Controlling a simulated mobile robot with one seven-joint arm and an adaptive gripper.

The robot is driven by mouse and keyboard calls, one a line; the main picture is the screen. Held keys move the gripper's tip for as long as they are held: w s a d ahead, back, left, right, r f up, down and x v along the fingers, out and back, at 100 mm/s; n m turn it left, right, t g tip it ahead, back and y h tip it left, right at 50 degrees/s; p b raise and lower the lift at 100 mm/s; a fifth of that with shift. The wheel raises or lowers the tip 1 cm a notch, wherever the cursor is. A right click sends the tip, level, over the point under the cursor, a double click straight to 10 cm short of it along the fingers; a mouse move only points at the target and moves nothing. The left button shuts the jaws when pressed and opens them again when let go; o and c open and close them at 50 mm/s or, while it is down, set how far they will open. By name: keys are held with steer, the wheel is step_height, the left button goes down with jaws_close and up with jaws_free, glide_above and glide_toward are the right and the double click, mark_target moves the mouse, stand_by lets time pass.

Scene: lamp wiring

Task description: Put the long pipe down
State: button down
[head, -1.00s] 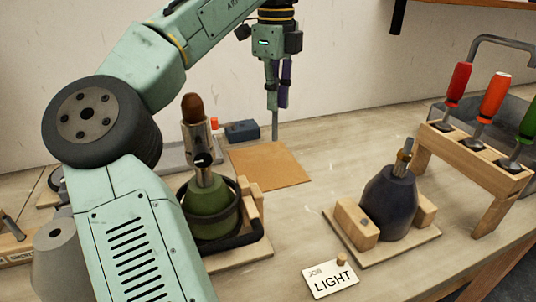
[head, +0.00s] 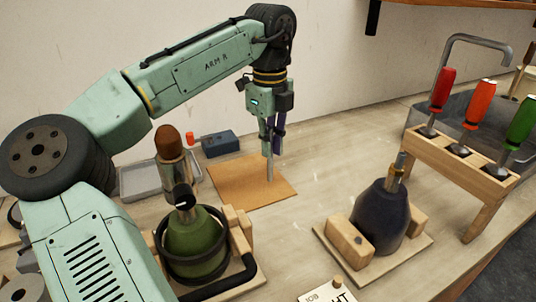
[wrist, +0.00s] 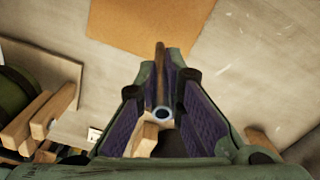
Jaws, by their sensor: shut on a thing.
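In the head view the pipe's lower end appears over the right part of the flat tan mat (head: 228,180). I cannot tell whether it touches the mat. In the wrist view the pipe (wrist: 160,80) lies between the purple-padded fingers, its round open end (wrist: 162,114) towards the camera. The mat (wrist: 150,25) shows beyond it, at the top of that view.
A green lamp base (head: 197,240) in a wooden cradle stands left of the mat. A dark lamp base (head: 381,215) in another cradle stands to the right. A screwdriver rack (head: 460,165) is at far right. A blue box (head: 221,144) and grey tray (head: 142,183) sit behind left.

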mark_target(269, 180)
steer(key=shift+f, duration=1.5)
steer(key=shift+f, duration=0.15)
steer(key=c, duration=1.7)
jaws_free()
step_height(269, 180, up, 12)
steer(key=shift+r, duration=0.15)
